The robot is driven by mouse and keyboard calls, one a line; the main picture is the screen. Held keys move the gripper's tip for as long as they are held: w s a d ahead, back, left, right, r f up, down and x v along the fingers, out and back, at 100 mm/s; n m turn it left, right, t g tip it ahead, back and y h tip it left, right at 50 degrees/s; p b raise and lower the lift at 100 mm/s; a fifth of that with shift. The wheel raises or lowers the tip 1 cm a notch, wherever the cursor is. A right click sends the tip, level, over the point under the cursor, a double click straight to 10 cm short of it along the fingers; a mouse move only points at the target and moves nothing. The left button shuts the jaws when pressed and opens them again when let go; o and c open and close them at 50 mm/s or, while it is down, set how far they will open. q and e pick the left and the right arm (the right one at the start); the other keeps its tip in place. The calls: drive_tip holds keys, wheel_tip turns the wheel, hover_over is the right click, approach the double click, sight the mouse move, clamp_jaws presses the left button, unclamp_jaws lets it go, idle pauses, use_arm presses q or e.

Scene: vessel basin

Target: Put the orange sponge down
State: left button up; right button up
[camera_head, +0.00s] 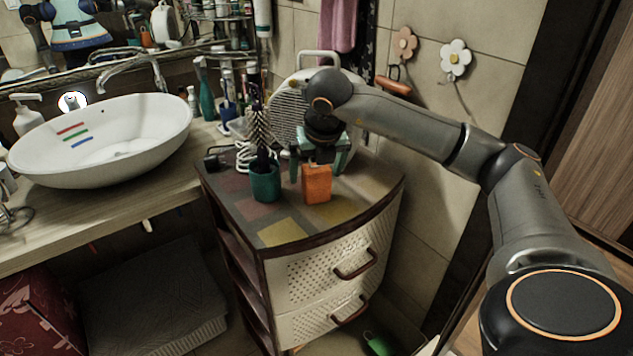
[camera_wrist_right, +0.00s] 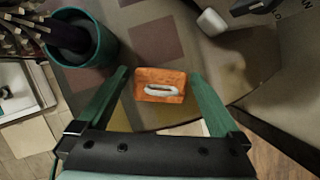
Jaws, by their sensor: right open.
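The orange sponge (camera_head: 316,186) stands upright on top of the small corner cabinet (camera_head: 282,233), just right of a teal cup (camera_head: 265,183). My right gripper (camera_head: 317,166) is above it, pointing down, with its green fingers open. In the right wrist view the sponge (camera_wrist_right: 160,92) lies between the two spread fingers, with a visible gap on each side. A pale oval mark or slot shows on its upper face. The sponge's base is on or very near the cabinet top. My left gripper is not in view.
The teal cup (camera_wrist_right: 85,45) holds dark brush-like items close to the left finger. A white ribbed appliance (camera_head: 290,105) stands behind the gripper. A white basin (camera_head: 105,140) is on the counter at left. The cabinet top's front is clear.

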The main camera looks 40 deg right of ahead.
drive_tip(key=shift+x, duration=1.25)
drive_tip(key=c, duration=1.4)
